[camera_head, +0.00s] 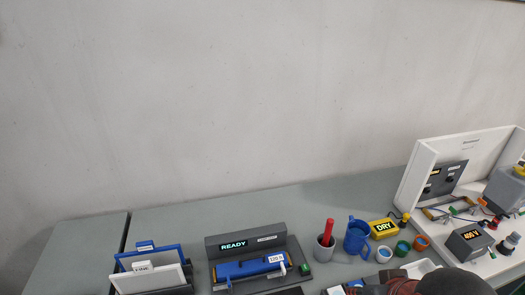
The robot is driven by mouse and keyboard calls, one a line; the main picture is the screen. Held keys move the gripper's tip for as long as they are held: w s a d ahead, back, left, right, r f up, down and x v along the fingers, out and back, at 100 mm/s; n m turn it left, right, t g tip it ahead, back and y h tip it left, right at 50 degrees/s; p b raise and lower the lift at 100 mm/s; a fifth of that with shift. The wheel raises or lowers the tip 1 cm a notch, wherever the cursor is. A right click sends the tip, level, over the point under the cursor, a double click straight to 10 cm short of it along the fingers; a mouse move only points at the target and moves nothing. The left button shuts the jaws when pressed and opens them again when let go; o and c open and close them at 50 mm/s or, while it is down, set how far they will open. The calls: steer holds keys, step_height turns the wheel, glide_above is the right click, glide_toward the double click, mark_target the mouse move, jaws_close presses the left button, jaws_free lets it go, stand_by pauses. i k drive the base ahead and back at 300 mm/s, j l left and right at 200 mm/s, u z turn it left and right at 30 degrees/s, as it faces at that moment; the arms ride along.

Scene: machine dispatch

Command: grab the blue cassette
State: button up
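A long blue block (248,266) with a white label lies in a dark grey dock (217,243) near the bottom middle; it looks like the blue cassette. A pale lever or clip sits at its right end, and the dock carries a lit "READY" sign. A second blue item, an upright blue frame (151,252) with a small label on top, stands at the left behind white labelled plates. My gripper's fingers are not in view. A dark rounded shape at the bottom right edge may be part of my arm.
A white open cabinet (424,168) with devices is at far right. The grey table behind the dock is clear.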

mark_target(260, 264)
steer(key=k+j+z, duration=0.2)
steer(key=j, duration=0.25)
steer(key=j+z, duration=0.2)
steer(key=j, duration=0.2)
steer(key=k+j+z, duration=0.2)
steer(key=j, duration=0.2)
steer(key=k+j+z, duration=0.2)
steer(key=j, duration=0.2)
steer(key=k+j+z, duration=0.15)
steer(key=j, duration=0.2)
